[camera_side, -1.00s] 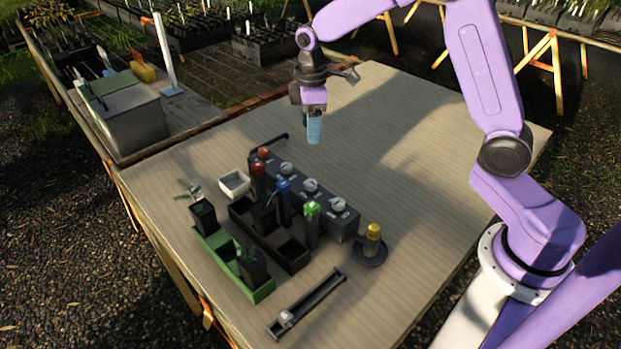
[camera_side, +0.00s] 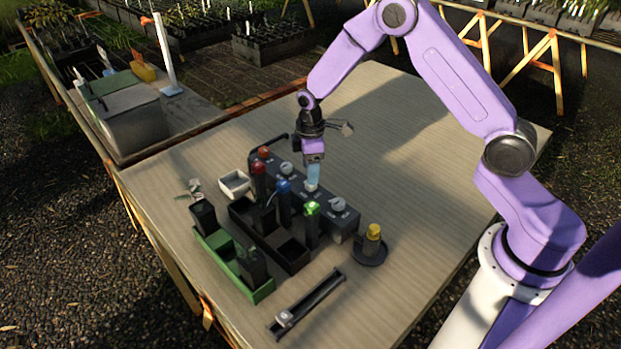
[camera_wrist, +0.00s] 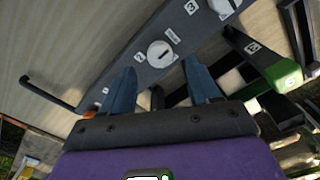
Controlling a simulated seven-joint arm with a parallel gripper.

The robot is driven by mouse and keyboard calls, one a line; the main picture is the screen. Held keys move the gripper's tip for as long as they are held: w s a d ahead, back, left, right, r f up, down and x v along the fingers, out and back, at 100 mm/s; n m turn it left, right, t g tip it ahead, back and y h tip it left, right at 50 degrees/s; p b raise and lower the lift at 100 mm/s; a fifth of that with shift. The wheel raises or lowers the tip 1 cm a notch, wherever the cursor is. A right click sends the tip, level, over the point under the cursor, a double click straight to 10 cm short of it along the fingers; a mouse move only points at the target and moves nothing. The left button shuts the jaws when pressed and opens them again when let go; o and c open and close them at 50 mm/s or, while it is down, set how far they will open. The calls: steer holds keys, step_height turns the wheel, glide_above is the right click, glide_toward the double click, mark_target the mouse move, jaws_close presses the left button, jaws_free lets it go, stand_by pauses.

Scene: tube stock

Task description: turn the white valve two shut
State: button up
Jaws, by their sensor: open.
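The dark valve block (camera_side: 346,226) lies on the table with a row of white knobs along its top. White valve two (camera_wrist: 160,54), a round knob with a slot, sits beside its label "2" in the wrist view. In the side view the knob (camera_side: 311,187) is partly hidden by the fingertips. My gripper (camera_side: 313,181) points down directly over it. In the wrist view my gripper (camera_wrist: 160,80) is open, its two blue fingers apart and the knob showing just beyond the gap between the tips. I cannot tell if they touch it.
Neighbouring white valves (camera_side: 285,168) and (camera_side: 337,204) flank it. A yellow-topped tube (camera_side: 373,233) stands to the right. The table behind the block is clear.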

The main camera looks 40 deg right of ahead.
steer(key=shift+f, duration=2.05)
steer(key=c, duration=1)
